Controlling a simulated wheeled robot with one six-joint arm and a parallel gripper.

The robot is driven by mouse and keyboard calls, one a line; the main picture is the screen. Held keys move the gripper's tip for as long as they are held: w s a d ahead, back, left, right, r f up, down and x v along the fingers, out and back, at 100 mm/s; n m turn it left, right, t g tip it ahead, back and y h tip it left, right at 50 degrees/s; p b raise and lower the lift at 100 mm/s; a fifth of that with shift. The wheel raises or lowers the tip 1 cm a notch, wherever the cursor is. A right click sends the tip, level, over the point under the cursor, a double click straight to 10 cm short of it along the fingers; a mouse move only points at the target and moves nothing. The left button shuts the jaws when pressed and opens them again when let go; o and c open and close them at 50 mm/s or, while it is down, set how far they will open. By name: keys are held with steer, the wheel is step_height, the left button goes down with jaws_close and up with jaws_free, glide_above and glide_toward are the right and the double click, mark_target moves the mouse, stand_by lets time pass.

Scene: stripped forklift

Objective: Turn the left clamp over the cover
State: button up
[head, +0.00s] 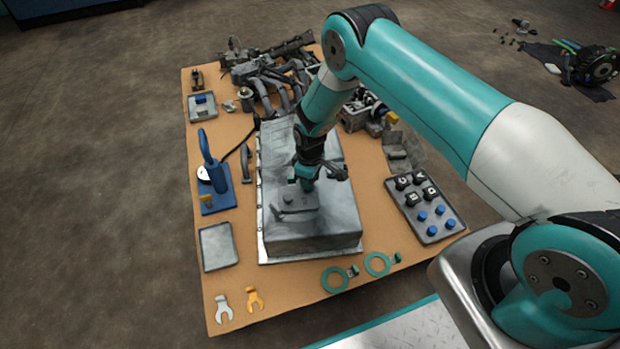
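A large grey metal box (330,228) with a pale flange stands in the middle of the tan board. On its top is a flat, slightly raised plate, which looks like the cover (300,210). A small grey lever-like piece (288,198) lies on it near the left side; it may be the left clamp, but it is too small to tell. My gripper (305,185) points down over the box top, close to this piece. I cannot tell whether it touches it or whether its fingers are open. My arm hides part of the box's far side.
A blue upright tool (214,172) stands left of the box, above an empty grey tray (217,246). A tray of black and blue knobs (425,207) lies right. Engine parts (270,80) crowd the back.

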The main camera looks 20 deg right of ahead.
steer(key=o, duration=0.9)
step_height(320, 180, up, 18)
steer(key=p, duration=0.5)
steer(key=shift+f+p, duration=0.25)
steer(key=shift+p, duration=0.05)
